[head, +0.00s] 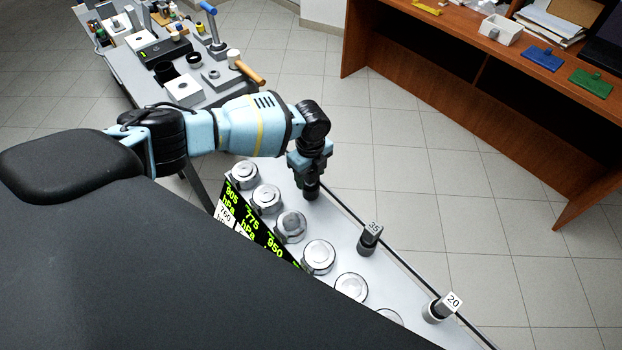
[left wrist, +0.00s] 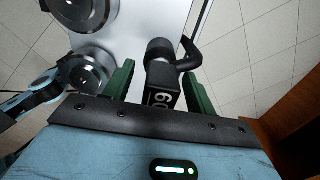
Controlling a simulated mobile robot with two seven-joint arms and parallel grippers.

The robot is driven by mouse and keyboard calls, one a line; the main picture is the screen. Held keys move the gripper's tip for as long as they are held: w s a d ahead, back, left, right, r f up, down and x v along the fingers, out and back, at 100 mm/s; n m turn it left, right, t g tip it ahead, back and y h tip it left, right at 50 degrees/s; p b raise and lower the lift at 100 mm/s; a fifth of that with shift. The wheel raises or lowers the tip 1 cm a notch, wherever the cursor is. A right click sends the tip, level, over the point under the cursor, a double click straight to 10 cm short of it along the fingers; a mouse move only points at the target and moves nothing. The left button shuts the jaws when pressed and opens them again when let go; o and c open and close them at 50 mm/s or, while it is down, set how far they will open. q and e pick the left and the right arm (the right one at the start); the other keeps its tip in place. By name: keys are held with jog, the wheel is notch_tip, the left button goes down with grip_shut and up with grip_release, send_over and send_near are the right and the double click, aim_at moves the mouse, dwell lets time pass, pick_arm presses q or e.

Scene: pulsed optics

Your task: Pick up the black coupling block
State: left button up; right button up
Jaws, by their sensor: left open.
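The black coupling block (left wrist: 163,84) shows in the left wrist view with a white number on it that looks like 60. A round black knob (left wrist: 160,47) and a curved black piece (left wrist: 188,60) are beyond it. My left gripper (left wrist: 158,58) is open, with its green fingers on either side of the block. I cannot tell whether they touch it. In the head view my left gripper (head: 311,172) points down at the bench's far end and hides most of the block. A dark part (head: 312,190) shows below it. My right gripper is not in view.
Several silver round caps (head: 319,257) line the narrow bench beside a display panel (head: 256,228). Pieces labelled 35 (head: 370,238) and 20 (head: 440,307) stand near a dark rail (head: 400,262). A cluttered table (head: 215,97) and a wooden desk (head: 480,70) stand farther off.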

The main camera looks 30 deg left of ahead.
pick_arm(q)
jog(key=shift+f, duration=0.25)
jog(key=shift+c, duration=0.5)
jog(key=c, duration=1.1)
jog(key=shift+r, duration=0.1)
